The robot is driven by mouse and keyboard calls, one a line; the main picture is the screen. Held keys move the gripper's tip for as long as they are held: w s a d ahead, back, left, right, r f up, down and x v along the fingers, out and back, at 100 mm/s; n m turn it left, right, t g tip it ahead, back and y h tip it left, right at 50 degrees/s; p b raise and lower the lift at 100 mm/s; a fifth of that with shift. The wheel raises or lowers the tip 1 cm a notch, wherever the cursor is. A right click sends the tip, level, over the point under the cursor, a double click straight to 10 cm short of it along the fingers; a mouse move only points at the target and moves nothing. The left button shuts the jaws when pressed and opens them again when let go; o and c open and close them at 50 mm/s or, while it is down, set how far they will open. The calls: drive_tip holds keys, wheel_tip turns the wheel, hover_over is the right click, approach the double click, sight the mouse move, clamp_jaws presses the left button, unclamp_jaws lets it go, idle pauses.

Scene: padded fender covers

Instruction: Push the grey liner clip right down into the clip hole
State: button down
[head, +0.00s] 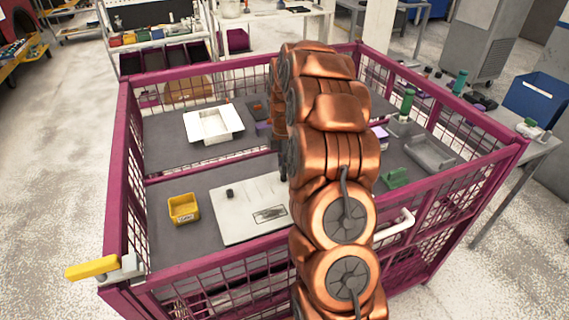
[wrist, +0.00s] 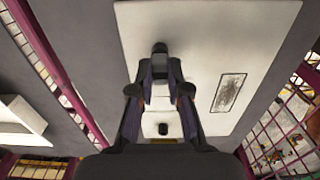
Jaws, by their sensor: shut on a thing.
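My gripper (wrist: 160,66) is shut on a small dark grey clip (wrist: 160,48) at its fingertips, above the pale panel (wrist: 205,30). In the head view my arm hides most of the gripper; a dark part of it (head: 282,168) shows at the panel's right side. The panel (head: 240,208) lies flat on the grey bench. A second small dark piece (head: 229,192) stands on its left part and also shows between the fingers in the wrist view (wrist: 163,129). The clip hole is not visible, and I cannot tell whether the clip touches the panel.
A yellow bin (head: 183,209) stands left of the panel. A white tray (head: 213,125) sits further back. Maroon mesh walls (head: 129,165) surround the bench. Green and grey parts (head: 397,178) lie to the right, beyond my arm. The grey mat around the yellow bin is clear.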

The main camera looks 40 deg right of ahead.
drive_tip(key=shift+f, duration=0.7)
drive_tip(key=c, duration=1.1)
unclamp_jaws()
drive_tip(key=shift+o, duration=0.2)
drive_tip(key=shift+r, duration=0.1)
wheel_tip(320, 180, up, 12)
